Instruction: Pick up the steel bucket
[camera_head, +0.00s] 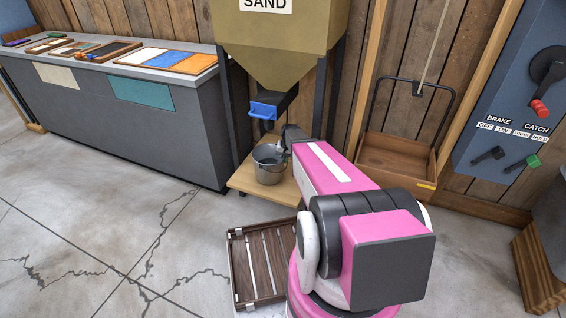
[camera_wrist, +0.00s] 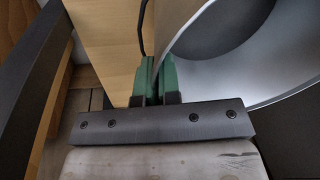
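The steel bucket (camera_head: 269,165) stands upright on a low wooden platform below the sand hopper's blue-handled outlet. In the wrist view its pale curved rim and grey inner wall (camera_wrist: 255,75) fill the upper right. My gripper (camera_wrist: 157,80) has green fingertips, close together, with the bucket's thin rim running into the narrow gap between them. It looks shut on the rim. In the head view my gripper (camera_head: 285,143) is at the bucket's right upper edge, mostly hidden by my pink arm.
The sand hopper (camera_head: 280,40) and its dark legs (camera_head: 320,98) stand close around the bucket. The wooden platform (camera_head: 245,182) is under it. A slatted crate (camera_head: 238,265) lies on the floor in front. A grey counter (camera_head: 150,125) stands left, a wooden cart (camera_head: 395,158) right.

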